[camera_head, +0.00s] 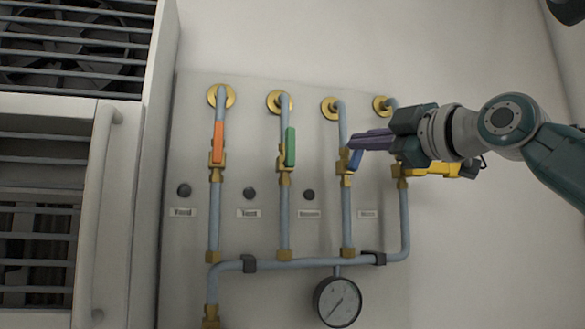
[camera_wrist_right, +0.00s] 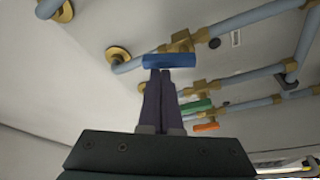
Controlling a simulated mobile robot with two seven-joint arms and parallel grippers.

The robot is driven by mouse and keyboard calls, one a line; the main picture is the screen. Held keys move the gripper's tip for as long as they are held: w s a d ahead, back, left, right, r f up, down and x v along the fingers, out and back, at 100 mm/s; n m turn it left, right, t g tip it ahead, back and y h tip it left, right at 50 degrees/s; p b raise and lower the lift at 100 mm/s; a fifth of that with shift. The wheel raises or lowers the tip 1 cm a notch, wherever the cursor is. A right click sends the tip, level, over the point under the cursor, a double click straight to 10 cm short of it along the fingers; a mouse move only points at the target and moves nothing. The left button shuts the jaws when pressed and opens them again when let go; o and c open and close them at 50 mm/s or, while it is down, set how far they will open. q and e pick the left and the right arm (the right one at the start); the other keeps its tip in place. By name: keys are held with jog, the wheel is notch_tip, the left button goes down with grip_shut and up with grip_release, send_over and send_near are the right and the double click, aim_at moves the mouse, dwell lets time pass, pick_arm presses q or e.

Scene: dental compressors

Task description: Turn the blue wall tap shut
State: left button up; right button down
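The blue wall tap's handle (camera_head: 356,160) is on the third pipe from the left in the head view. It tilts a little to the right of the pipe's line, and its upper end is partly hidden by my fingers. In the right wrist view the blue handle (camera_wrist_right: 170,61) lies just beyond the fingertips. My right gripper (camera_head: 354,142) comes in from the right, its two purple fingers together with nothing between them. The fingertips (camera_wrist_right: 165,74) are at or very near the handle; I cannot tell whether they touch. My left gripper is not in view.
An orange tap handle (camera_head: 218,143) and a green one (camera_head: 291,147) stand along their pipes to the left. A yellow handle (camera_head: 430,170) lies across the fourth pipe, below my gripper. A round gauge (camera_head: 338,302) hangs below. A grilled cabinet (camera_head: 125,200) stands left.

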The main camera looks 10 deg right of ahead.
jog(key=m+t+h+b, duration=0.1)
jog(key=m, duration=0.3)
jog(key=d+f+m+t+h+b, duration=0.1)
jog(key=m+h, duration=0.1)
jog(key=m, duration=0.3)
jog(key=d+m+h+b, duration=0.1)
jog(key=m+b, duration=0.1)
jog(key=m, duration=0.2)
jog(key=shift+w+d+f+m+t+h, duration=0.1)
jog(key=shift+d+f+m+t+h, duration=0.2)
jog(key=shift+t, duration=0.1)
jog(key=shift+f, duration=0.1)
dwell(0.8)
